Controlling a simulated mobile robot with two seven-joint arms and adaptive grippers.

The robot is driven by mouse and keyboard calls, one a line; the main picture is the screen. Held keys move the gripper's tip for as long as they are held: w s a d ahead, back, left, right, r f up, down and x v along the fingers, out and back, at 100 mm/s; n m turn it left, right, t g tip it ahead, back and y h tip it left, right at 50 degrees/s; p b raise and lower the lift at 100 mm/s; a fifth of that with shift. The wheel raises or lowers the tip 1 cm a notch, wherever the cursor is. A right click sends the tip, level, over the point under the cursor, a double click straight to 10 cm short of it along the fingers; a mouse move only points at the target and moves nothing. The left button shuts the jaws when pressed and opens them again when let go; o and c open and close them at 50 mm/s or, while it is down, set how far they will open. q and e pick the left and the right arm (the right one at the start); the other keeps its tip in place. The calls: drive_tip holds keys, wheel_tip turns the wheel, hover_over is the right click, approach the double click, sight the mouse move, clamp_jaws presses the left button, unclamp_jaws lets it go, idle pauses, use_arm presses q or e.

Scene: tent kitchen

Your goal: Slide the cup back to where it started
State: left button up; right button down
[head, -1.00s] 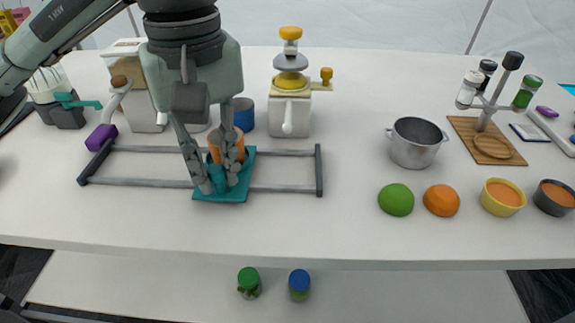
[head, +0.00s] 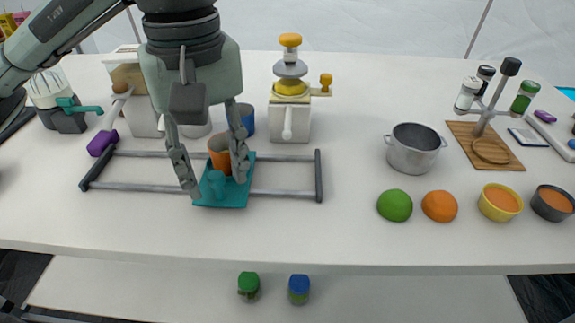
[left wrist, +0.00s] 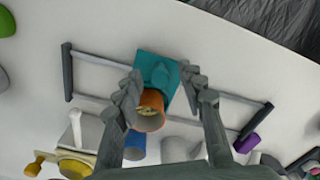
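An orange cup (head: 219,150) stands on a teal sliding plate (head: 236,196) mounted on two grey rails. A teal upright knob (head: 216,183) rises from the plate in front of the cup. My left gripper (head: 216,183) points down over the plate, open, with one finger on each side of the knob. In the left wrist view the open fingers (left wrist: 160,76) flank the teal plate (left wrist: 150,58) and the cup (left wrist: 151,112). Whether a finger touches the cup or knob cannot be told. My right gripper is not in view.
The rail frame (head: 319,176) has end bars at left and right. Behind it stand a blue cup (head: 246,118) and a white grinder-like device (head: 289,115). A purple block (head: 102,143) is by the left end.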

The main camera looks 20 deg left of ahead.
use_arm(q)
drive_tip(key=shift+r+p, duration=2.25)
drive_tip(key=shift+r, duration=0.9)
drive_tip(key=shift+f, duration=0.1)
